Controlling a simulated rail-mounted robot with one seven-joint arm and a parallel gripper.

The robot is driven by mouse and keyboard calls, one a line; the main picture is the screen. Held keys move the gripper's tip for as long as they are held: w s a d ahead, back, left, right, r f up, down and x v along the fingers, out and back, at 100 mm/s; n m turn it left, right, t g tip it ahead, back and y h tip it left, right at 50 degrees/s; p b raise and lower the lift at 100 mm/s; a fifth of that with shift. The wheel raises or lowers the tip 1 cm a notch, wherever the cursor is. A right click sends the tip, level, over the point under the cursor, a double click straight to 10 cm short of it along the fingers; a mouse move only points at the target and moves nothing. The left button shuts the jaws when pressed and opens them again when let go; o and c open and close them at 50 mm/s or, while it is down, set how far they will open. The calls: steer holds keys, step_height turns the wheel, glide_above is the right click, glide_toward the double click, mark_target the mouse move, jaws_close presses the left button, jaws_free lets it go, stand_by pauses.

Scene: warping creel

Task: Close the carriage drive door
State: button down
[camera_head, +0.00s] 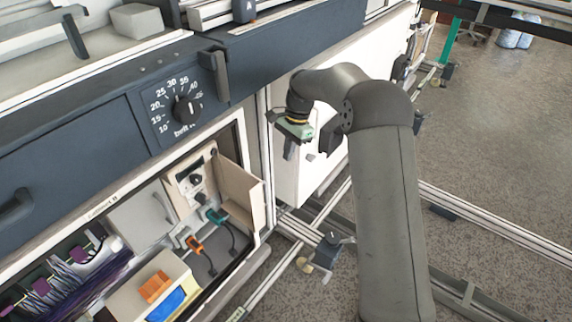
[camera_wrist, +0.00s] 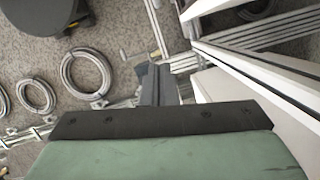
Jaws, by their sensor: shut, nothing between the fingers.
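The front compartment of the dark blue machine stands open in the head view. Inside it, a small beige door (camera_head: 239,190) stands swung out beside a control panel with a knob (camera_head: 195,180). No label shows which door is the carriage drive door. A large white panel (camera_head: 312,175) stands to the right of the compartment, partly hidden by my arm. My gripper (camera_head: 288,150) is shut and empty, pointing down in front of this white panel, right of the beige door and apart from it. Its fingers (camera_wrist: 158,85) also show in the wrist view, with pale panel edges to their right.
A dial (camera_head: 187,108) and a dark handle (camera_head: 214,75) sit above the compartment. Rails (camera_head: 480,225) cross the floor at right. Coiled rings (camera_wrist: 88,72) lie in the wrist view.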

steer(key=s+a+f, duration=0.4)
steer(key=a+f, duration=0.1)
steer(key=f, duration=0.4)
steer(key=shift+s+f, duration=0.15)
steer(key=shift+f, duration=0.1)
steer(key=shift+s+a, duration=0.1)
steer(key=shift+a, duration=0.05)
